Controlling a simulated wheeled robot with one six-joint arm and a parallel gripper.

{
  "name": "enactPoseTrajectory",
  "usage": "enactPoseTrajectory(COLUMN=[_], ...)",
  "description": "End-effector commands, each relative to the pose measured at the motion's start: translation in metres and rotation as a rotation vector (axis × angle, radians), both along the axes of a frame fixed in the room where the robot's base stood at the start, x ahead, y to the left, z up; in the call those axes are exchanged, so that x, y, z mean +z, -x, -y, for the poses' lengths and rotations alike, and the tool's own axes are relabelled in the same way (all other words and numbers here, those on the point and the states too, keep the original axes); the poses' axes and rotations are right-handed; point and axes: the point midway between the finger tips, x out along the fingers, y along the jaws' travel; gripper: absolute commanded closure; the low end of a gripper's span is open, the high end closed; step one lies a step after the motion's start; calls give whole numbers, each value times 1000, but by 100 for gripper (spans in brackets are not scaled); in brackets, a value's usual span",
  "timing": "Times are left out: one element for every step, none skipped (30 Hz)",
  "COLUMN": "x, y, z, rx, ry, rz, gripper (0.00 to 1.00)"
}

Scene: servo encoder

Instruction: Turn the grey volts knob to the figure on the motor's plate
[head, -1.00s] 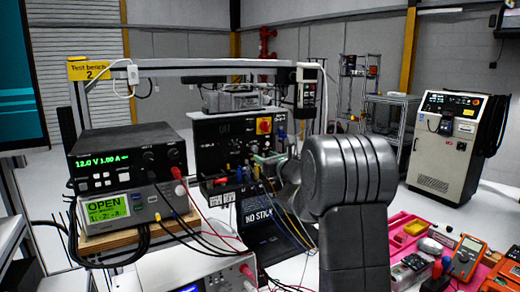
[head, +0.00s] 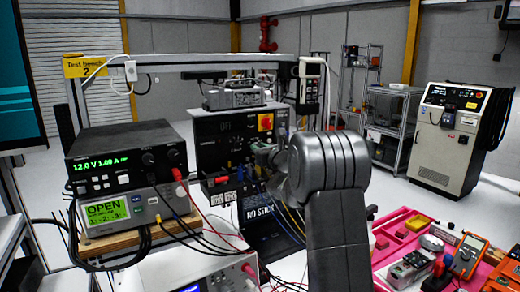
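A black power supply (head: 125,158) at the left shows about 12.0 V on its green display (head: 100,164). Two round dark knobs sit at its right end, one (head: 148,159) left of the other (head: 172,154); I cannot read their labels or tell which is the grey volts knob. A black panel (head: 215,135) with a red-and-yellow switch stands at centre, with a grey machine (head: 236,97) on top. I cannot make out a motor plate. My gripper (head: 265,152) is in front of the panel, mostly hidden by my wrist; its fingers are unclear.
A lower meter (head: 130,205) reads OPEN under the supply. Red, black, blue and yellow leads hang across the middle. A pink tray (head: 395,225) with a yellow-orange multimeter (head: 468,256) lies at the lower right. A cabinet (head: 450,140) stands far right.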

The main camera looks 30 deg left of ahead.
Motion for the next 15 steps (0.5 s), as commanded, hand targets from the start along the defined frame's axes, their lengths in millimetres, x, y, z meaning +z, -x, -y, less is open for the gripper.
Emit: enactPoseTrajectory(x=[0, 0, 0, 0, -1, -1, -1, -1, -1, -2, -2, -2, -2, -2, -3], y=[0, 0, 0, 0, 0, 0, 0, 0, 0, 0, 0, 0, 0, 0, 0], z=[0, 0, 0, 0, 0, 0, 0, 0, 0, 0, 0, 0, 0, 0, 0], rx=[0, 0, 0, 0, 0, 0, 0, 0, 0, 0, 0, -1, -1, -1, 0], ry=[0, 0, -1, -2, -4, -6, -9, -13, -19, -24, -31, -41, -50, -58, -71], rz=[0, -1, -3, -4, -7, -12, -18, -25, -36, -46, -58, -78, -92, -108, -133], gripper=[100, 100, 100, 100, 100, 100, 100, 100, 100, 100, 100, 100, 100, 100, 100])
